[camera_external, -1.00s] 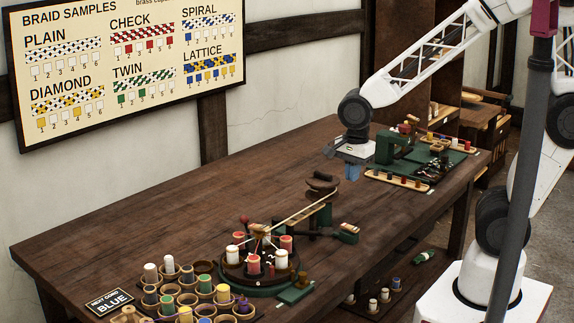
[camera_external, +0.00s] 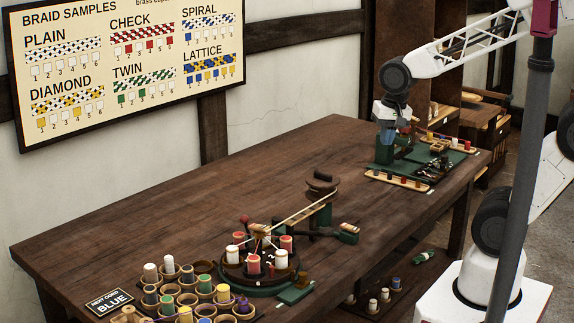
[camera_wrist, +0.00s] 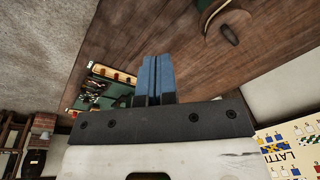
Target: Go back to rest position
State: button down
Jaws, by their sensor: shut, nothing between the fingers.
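My gripper (camera_external: 403,133) hangs from the raised arm over the far right part of the bench, in front of the green machine there. In the wrist view its two blue fingers (camera_wrist: 157,75) lie side by side with no gap and nothing between them. The braiding wheel (camera_external: 258,265) with red and white bobbins stands near the front of the bench, well away from my gripper. The far green mat (camera_external: 450,160) with small tools lies below and to the right of my gripper; it also shows in the wrist view (camera_wrist: 88,101).
A grey post (camera_external: 522,170) crosses the right side. The middle of the bench (camera_external: 180,205) is clear.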

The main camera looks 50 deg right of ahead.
jog(key=s+d+r+n, duration=0.4)
jog(key=s+d+n, duration=0.1)
jog(key=n, duration=0.2)
jog(key=shift+s+d+r+n+t, duration=0.15)
jog(key=shift+s+d+n+t, duration=0.15)
jog(key=shift+t, duration=0.1)
jog(key=c, duration=1.1)
grip_release()
jog(key=shift+o, duration=0.7)
jog(key=shift+w+a+f, duration=0.25)
jog(key=shift+w, duration=0.1)
jog(key=w+a+f+g, duration=0.1)
jog(key=w+a+f, duration=0.2)
jog(key=a+f, duration=0.2)
jog(key=w+a+f, duration=0.3)
jog(key=a+f, duration=0.2)
jog(key=f, duration=0.2)
jog(key=w+a+f+g, duration=0.1)
jog(key=w+a+f, duration=0.2)
jog(key=a+f, duration=0.2)
notch_tip(320, 180, down, 2)
jog(key=shift+w+f+g, duration=0.1)
jog(key=shift+w+g, duration=0.05)
jog(key=shift+g, duration=0.15)
jog(key=shift+f, duration=0.1)
